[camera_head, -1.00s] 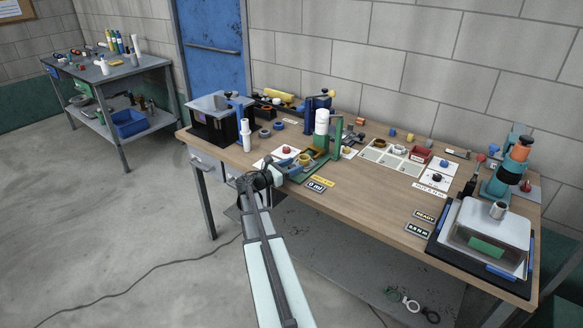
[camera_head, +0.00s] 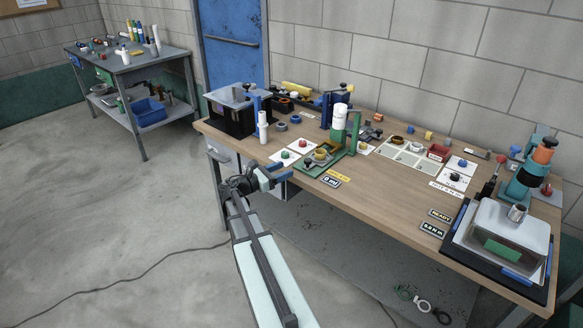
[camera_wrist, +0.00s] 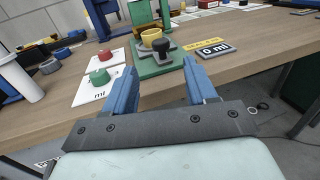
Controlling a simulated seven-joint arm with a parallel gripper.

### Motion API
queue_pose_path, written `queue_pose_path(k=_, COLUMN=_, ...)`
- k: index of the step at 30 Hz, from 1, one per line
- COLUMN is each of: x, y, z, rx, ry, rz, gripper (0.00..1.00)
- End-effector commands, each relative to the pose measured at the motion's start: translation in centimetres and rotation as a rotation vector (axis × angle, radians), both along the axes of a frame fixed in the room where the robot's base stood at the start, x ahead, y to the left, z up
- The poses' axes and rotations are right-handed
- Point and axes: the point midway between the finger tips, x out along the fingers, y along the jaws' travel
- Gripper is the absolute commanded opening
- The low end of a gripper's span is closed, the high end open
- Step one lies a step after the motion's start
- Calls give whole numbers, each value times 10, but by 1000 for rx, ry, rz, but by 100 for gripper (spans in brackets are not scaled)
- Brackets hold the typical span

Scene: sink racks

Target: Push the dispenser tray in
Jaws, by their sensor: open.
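The dispenser is a green stand with a white bottle (camera_head: 339,118) on the wooden bench. The yellow cup also shows in the head view (camera_head: 320,154). My gripper (camera_head: 285,172) is open and empty, off the bench's front edge to the front left of the dispenser. In the wrist view my gripper (camera_wrist: 160,70) points at the tray, its blue fingers apart and short of the knob.
A 0 ml display (camera_wrist: 214,49) lies right of the base. A card with a red button (camera_wrist: 100,77) and one with a green button lie left. A white cylinder (camera_head: 262,125) stands further left. Floor before the bench is open.

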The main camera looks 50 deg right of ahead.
Motion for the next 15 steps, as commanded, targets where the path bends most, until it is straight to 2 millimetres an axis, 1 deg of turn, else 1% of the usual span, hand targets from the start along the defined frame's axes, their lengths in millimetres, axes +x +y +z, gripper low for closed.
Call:
queue_pose_path(k=1, x=1, y=6, z=0, rx=0, ry=0, rz=0, gripper=56)
queue_pose_path(k=3, x=3, y=11, z=0, rx=0, ry=0, rz=1, gripper=56)
queue_pose_path(k=6, x=4, y=16, z=0, rx=0, ry=0, rz=1, gripper=56)
queue_pose_path(k=15, x=5, y=18, z=0, rx=0, ry=0, rz=0, gripper=56)
